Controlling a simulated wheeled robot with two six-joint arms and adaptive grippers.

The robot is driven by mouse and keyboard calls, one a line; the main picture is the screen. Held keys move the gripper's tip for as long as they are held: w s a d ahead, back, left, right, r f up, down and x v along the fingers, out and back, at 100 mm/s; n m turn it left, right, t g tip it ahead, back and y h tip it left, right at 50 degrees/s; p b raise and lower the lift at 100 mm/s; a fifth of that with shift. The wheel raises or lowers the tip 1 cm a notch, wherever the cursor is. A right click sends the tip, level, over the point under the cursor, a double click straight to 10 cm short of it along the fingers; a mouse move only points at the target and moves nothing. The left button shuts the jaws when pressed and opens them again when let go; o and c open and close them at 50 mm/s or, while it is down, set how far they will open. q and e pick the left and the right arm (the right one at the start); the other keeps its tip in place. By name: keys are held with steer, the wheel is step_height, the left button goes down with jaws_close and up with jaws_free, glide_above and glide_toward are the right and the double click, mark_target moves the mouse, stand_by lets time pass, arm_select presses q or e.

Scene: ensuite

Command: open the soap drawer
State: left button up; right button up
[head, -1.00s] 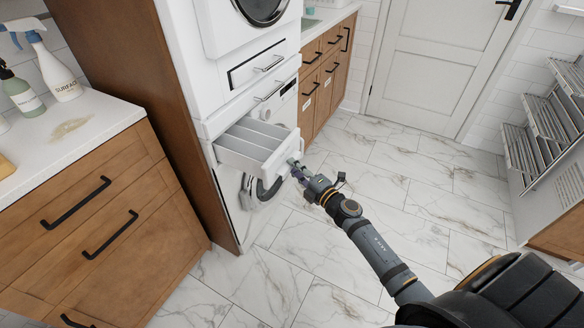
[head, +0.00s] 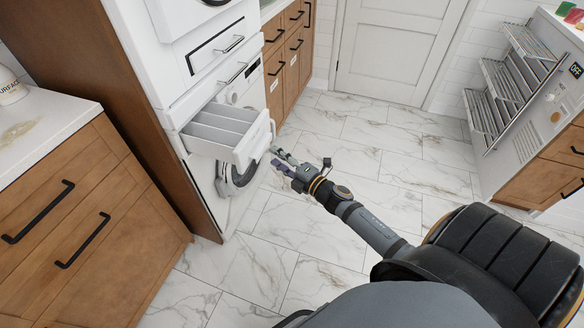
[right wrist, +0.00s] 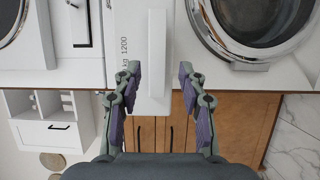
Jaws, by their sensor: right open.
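The soap drawer (head: 222,132) is a white, divided tray in the washing machine (head: 240,175). In the head view it is pulled well out and its compartments show from above. My right gripper (head: 277,158) is open and empty, just in front of the drawer's white front, with a small gap between them. In the right wrist view the open fingers (right wrist: 158,85) stand either side of the drawer's front, which has a pale upright handle bar (right wrist: 157,52) and the print "kg 1200". My left gripper is not in view.
The washer's round door (right wrist: 258,25) lies close beside the fingers in the right wrist view. A wooden cabinet (head: 85,235) with black handles stands at the left. A rack unit (head: 520,100) stands at the right. The marble floor (head: 350,135) between is clear.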

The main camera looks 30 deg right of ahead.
steer(key=v, duration=0.7)
stand_by(0.6)
